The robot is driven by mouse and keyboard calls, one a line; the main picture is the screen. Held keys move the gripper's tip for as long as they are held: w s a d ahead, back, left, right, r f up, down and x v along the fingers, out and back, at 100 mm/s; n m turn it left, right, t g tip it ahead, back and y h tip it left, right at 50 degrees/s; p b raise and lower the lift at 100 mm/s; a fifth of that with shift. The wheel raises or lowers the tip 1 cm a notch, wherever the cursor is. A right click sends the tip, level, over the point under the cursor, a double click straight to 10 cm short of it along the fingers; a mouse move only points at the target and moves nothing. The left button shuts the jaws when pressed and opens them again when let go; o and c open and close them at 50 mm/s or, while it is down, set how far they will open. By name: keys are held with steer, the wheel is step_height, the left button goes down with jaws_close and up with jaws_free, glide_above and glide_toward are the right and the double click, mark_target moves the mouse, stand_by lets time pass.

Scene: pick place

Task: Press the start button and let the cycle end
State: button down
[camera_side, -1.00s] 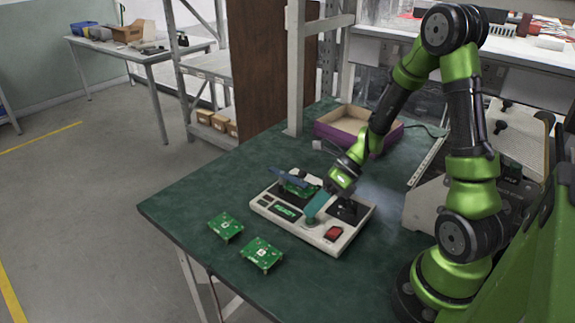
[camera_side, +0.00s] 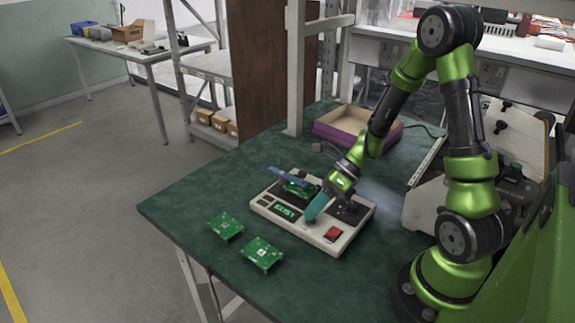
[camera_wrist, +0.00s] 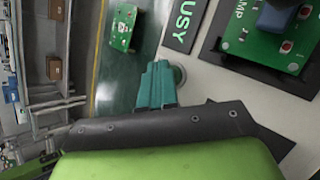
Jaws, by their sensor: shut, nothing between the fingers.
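The white test unit (camera_side: 290,228) stands on the green table. Its display (camera_side: 286,212) is lit green, and the wrist view shows the letters "USY" on it (camera_wrist: 185,25). A green board (camera_side: 297,188) sits in the unit's dark nest under a blue part; it also shows in the wrist view (camera_wrist: 265,45). My gripper (camera_side: 313,213) has teal fingers, shut and empty, low over the unit's front. In the wrist view the fingertips (camera_wrist: 157,75) are beside a round greenish button (camera_wrist: 180,75), partly hidden. I cannot tell whether they touch it.
A red switch (camera_side: 333,235) is at the unit's front right corner. Two loose green boards (camera_side: 226,226) (camera_side: 262,254) lie left of the unit. A purple-sided open box (camera_side: 345,125) stands at the back.

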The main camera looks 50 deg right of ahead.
steer(key=shift+r, duration=0.85)
steer(key=shift+r, duration=2.5)
